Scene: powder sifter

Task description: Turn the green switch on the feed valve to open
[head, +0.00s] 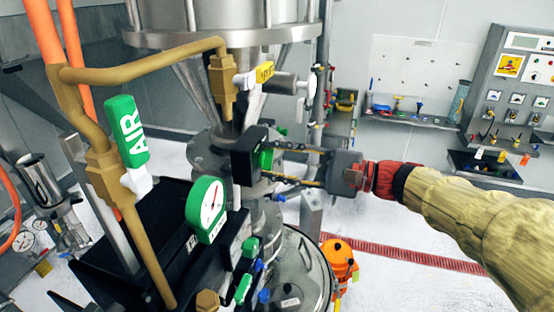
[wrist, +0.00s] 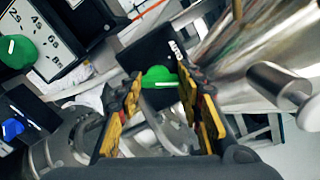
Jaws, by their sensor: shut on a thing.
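The green switch (head: 265,158) sits on the right face of a black valve box (head: 243,160) below the steel hopper cone. In the wrist view the green switch (wrist: 158,76) lies between my fingertips, on the black face (wrist: 155,50) with white lettering that seems to read AUTO. My gripper (head: 273,163) reaches in from the right, one finger above the other, and is shut on the switch. In the wrist view my gripper (wrist: 159,82) has its two yellow-and-black fingers either side of it. The fingers partly hide the switch in the head view, so its exact angle is unclear.
A brass pipe with a green AIR handle (head: 127,130) and a green-rimmed gauge (head: 206,209) stand left of the box. A yellow-labelled handle (head: 264,72) is just above. Green and blue buttons (head: 243,287) lie below. A control panel (head: 512,95) stands at far right.

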